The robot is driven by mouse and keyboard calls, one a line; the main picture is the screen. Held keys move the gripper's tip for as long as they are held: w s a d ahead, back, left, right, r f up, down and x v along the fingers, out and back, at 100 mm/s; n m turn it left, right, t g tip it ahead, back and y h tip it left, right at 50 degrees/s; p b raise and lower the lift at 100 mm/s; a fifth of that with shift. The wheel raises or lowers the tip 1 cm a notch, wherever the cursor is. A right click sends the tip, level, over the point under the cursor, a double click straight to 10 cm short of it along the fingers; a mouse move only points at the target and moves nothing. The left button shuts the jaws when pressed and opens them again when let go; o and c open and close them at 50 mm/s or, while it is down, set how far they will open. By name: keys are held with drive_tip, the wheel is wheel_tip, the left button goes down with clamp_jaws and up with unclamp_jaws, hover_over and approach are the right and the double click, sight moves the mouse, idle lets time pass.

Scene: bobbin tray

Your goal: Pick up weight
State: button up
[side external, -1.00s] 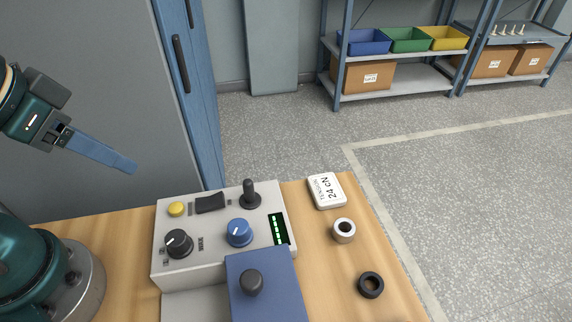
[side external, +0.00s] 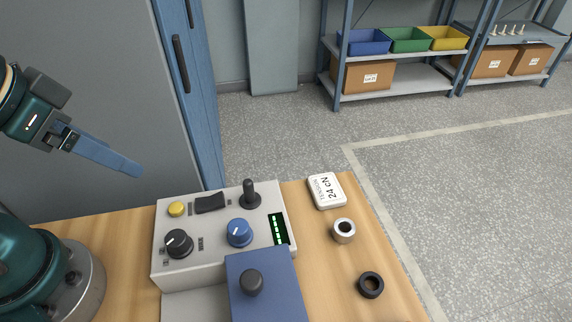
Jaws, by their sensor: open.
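Two small ring-shaped pieces lie on the wooden table at the right: a silver ring (side external: 343,231) with a dark hole, and a black ring (side external: 370,285) nearer the front. Either could be the weight; I cannot tell which from the view. My gripper (side external: 140,171) is up at the left, above the table's back left part, with its blue fingers pointing right and slightly down. It is open, well apart from both rings. The gap between the fingers is hard to see from this side.
A grey control box (side external: 222,262) with knobs, a black joystick (side external: 251,193) and a blue cover (side external: 265,290) stands mid-table, between my gripper and the rings. The table's right edge is close to the rings.

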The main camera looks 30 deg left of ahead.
drive_tip(key=w+d+r+m+t, duration=0.1)
drive_tip(key=w+r+t, duration=0.1)
drive_tip(key=w+r, duration=0.3)
drive_tip(key=w+d+r+m+h, duration=0.1)
drive_tip(key=w+d+m+h, duration=0.15)
drive_tip(key=w+d, duration=0.55)
drive_tip(key=m+g+h, duration=0.1)
drive_tip(key=m+g, duration=0.4)
drive_tip(key=m, duration=0.3)
approach(372, 287)
drive_tip(key=shift+n+x, duration=0.25)
drive_tip(key=shift+x, duration=2.9)
